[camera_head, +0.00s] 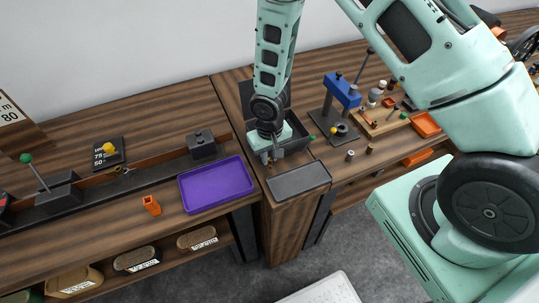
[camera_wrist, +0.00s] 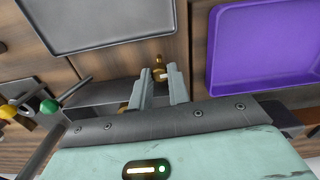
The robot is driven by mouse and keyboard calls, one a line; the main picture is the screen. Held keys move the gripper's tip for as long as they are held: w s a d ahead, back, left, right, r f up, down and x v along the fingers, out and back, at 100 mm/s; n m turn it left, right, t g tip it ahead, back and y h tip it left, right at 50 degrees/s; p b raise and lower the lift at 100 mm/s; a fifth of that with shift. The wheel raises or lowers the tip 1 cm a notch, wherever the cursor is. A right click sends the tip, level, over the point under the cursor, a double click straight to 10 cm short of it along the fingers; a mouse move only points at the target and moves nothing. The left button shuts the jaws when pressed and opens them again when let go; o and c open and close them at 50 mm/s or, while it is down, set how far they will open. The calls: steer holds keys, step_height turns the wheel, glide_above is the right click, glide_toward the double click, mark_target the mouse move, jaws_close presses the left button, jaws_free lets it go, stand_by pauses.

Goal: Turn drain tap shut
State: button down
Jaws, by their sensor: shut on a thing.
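A small brass tap (camera_wrist: 158,74) shows between the fingertips of my gripper (camera_wrist: 161,80) in the wrist view. My gripper is shut on it, and the fingers hide part of its shape. The tap sits in front of a dark metal box (camera_wrist: 105,92). In the head view my gripper (camera_head: 268,158) reaches down at the near side of this dark box (camera_head: 298,127), and the tap is mostly hidden there. How far the tap is turned cannot be told.
A green-knobbed lever (camera_wrist: 50,106) stands beside the box. A blue press (camera_head: 343,90) stands further right. An orange holder (camera_head: 151,205) stands on the left bench.

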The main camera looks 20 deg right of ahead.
steer(key=shift+n+b, duration=1.05)
steer(key=shift+n, duration=1.45)
steer(key=c, duration=1.3)
jaws_free()
steer(key=shift+d, duration=0.1)
steer(key=shift+w+r, duration=0.1)
